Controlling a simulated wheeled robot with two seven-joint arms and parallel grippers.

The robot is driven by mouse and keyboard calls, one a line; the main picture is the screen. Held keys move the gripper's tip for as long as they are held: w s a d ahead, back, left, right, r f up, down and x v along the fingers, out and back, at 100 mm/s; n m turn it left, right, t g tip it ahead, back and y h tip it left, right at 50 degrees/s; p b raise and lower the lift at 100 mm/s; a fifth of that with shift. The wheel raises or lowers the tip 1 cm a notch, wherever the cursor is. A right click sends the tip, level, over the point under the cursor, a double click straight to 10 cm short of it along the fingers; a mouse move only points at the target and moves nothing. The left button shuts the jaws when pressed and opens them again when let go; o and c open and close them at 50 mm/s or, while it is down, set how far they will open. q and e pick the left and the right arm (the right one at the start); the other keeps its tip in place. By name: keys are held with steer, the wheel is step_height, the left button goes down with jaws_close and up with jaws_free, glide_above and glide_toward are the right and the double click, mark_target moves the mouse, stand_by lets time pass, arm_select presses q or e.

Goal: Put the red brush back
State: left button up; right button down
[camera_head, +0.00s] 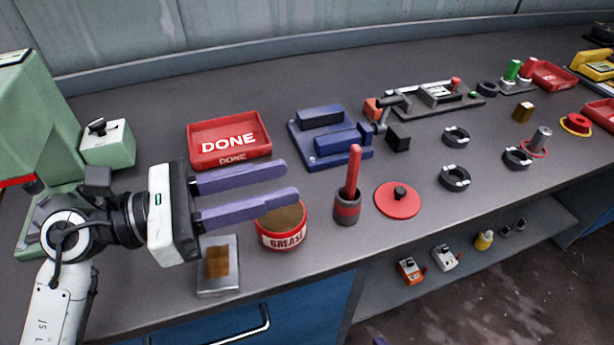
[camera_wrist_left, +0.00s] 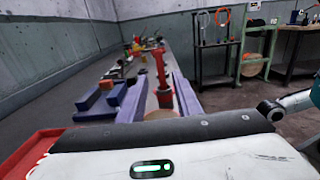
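The red brush (camera_head: 354,168) stands upright, handle up, in a dark cup with a red band (camera_head: 347,208). In the left wrist view the red brush (camera_wrist_left: 160,65) shows beyond and between my fingertips. My left gripper (camera_head: 291,179) is open and empty, its two purple fingers pointing right toward the brush, apart from it. The fingers pass above the red grease tin (camera_head: 283,240), which is open and partly hidden by the lower finger. Only a small purple tip, seemingly of my right gripper (camera_head: 380,341), shows at the bottom edge.
A round red lid with a black knob (camera_head: 398,199) lies right of the cup. A red DONE tray (camera_head: 229,140) and a blue fixture (camera_head: 328,138) stand behind. A metal plate with a brown pad (camera_head: 218,283) lies front left. Several dark rings lie further right.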

arm_select(q)
steer(key=shift+v, duration=1.55)
